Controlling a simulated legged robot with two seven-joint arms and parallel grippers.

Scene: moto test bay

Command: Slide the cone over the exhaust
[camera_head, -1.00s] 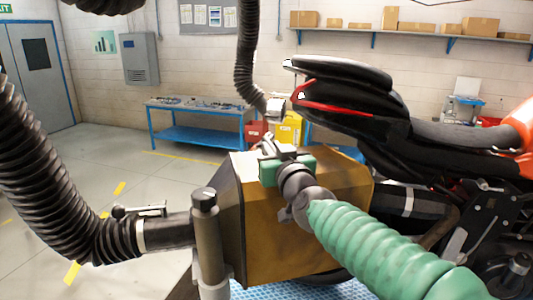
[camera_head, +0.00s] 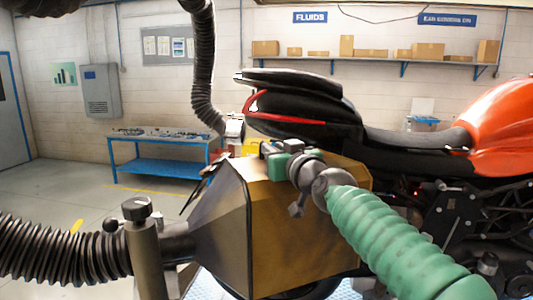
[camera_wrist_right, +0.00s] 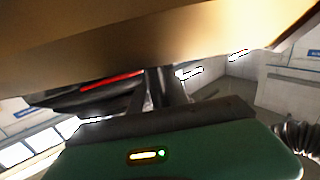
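The cone (camera_head: 310,225) is a large boxy yellow-brown funnel in the middle of the head view. Its narrow left end joins a black ribbed hose (camera_head: 60,250) past a grey upright post (camera_head: 145,245). Its wide end faces right, against the motorcycle's rear side. The exhaust is hidden behind the cone, so I cannot tell whether it is inside. My right gripper (camera_head: 268,150), green with dark fingers, is at the cone's top edge. The cone's wall (camera_wrist_right: 150,30) fills the top of the wrist view, close to the fingers (camera_wrist_right: 158,92); their grip is unclear. My left gripper is not in view.
The motorcycle, with black tail (camera_head: 300,110) and orange tank (camera_head: 500,125), stands behind and right of the cone. Another black hose (camera_head: 203,70) hangs beside its tail. A blue workbench (camera_head: 160,155) stands at the back.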

